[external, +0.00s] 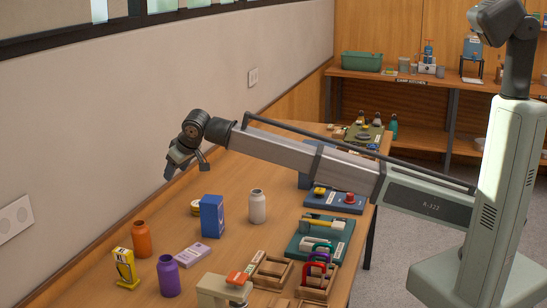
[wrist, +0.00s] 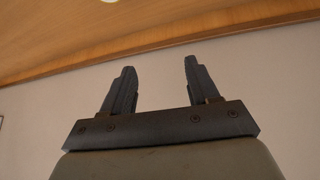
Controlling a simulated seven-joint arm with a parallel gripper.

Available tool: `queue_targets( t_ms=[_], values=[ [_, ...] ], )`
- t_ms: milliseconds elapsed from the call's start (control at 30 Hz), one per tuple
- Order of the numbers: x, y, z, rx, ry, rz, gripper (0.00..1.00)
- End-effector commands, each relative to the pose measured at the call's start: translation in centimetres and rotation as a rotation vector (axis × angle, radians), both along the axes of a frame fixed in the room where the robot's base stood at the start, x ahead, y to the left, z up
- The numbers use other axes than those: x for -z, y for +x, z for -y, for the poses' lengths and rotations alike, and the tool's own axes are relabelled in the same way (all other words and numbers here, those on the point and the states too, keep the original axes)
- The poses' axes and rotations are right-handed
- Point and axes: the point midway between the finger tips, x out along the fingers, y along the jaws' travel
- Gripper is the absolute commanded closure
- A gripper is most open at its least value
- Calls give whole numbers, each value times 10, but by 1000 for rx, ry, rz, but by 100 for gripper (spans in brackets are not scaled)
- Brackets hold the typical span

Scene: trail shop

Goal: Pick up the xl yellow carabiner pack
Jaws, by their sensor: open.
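A yellow pack (external: 125,268) with a pale and dark front stands upright at the near left of the table. It looks like the carabiner pack, but its label is too small to read. My gripper (external: 186,166) is above the far left part of the table, close to the wall and well apart from the pack. In the wrist view my gripper (wrist: 159,68) has its two dark fingers spread, with nothing between them. The pack does not show in the wrist view.
A white bottle (external: 257,206) is further right. Wooden holders (external: 272,271) with coloured carabiners fill the near right. The wall (external: 130,110) borders the table's left.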

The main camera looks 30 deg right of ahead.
Motion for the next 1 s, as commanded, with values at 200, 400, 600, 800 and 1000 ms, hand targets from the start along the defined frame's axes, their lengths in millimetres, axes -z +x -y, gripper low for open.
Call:
queue_targets(
  t_ms=[200, 400, 600, 800, 1000],
  values=[
    [-1, -105, -78, -92, 34, -31, 40],
    [-1, -201, -132, -167, 57, -61, 40],
    [-1, -272, -163, -218, 73, -86, 40],
    [-1, -300, -173, -237, 78, -97, 40],
    [11, -297, -180, -238, 78, -98, 40]
  ],
)
